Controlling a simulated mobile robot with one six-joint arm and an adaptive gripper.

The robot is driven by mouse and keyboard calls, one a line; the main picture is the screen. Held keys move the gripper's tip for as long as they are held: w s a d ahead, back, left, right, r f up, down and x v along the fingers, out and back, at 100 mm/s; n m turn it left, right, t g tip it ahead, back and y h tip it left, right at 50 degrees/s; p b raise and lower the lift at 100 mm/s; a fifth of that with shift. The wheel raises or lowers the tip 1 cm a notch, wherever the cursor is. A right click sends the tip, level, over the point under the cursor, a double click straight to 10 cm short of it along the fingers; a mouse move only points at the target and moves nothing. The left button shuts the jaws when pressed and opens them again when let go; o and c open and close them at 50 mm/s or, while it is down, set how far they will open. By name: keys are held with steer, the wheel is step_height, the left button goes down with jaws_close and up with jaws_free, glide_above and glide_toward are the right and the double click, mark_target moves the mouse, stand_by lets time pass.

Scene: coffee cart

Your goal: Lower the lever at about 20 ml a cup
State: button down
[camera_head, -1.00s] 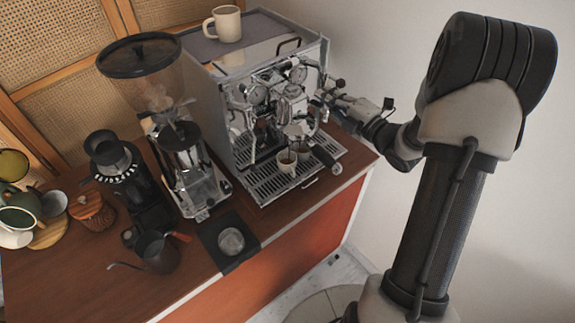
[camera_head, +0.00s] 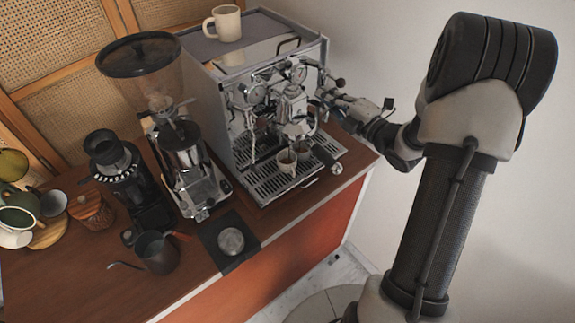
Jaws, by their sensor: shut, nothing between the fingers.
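The silver espresso machine (camera_head: 222,118) stands at the back of the counter. Two small cups sit on its drip tray (camera_head: 263,190) under the group head; the nearer cup (camera_head: 286,162) shows clearly, the other cup (camera_head: 302,151) is partly covered. The portafilter handle (camera_head: 327,158) points toward the front right. My gripper (camera_head: 330,96) is shut and empty at the right side of the group head, close to the lever area. The lever is too small to make out against my gripper, and I cannot tell whether they touch. The liquid level in the cups is too small to read.
A grinder (camera_head: 190,165) with a large hopper stands left of the machine, and a smaller black grinder (camera_head: 130,180) beside it. A dark pitcher (camera_head: 157,254), a tamping mat (camera_head: 215,238) and several cups fill the left. A mug (camera_head: 226,22) sits on the machine.

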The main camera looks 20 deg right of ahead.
steer(key=shift+f+b, duration=4.8)
steer(key=shift+b, duration=0.45)
steer(key=r+b+v, duration=0.1)
steer(key=v, duration=0.7)
steer(key=shift+s, duration=0.3)
steer(key=shift+w+d+r, duration=0.1)
steer(key=shift+r, duration=0.1)
steer(key=s+a+r+m+g+h, duration=0.25)
steer(key=r+m+g+h, duration=0.3)
steer(key=m+h, duration=0.5)
steer(key=s+a+f+m+g+y, duration=0.2)
steer(key=s+a+m, duration=0.3)
steer(key=s+a, duration=0.3)
steer(key=s+a+f+m+g+y, duration=0.2)
steer(key=s+a+m+g, duration=0.3)
steer(key=s+a, duration=0.4)
steer(key=s+m, duration=0.1)
steer(key=s, duration=0.5)
steer(key=shift+f, duration=0.15)
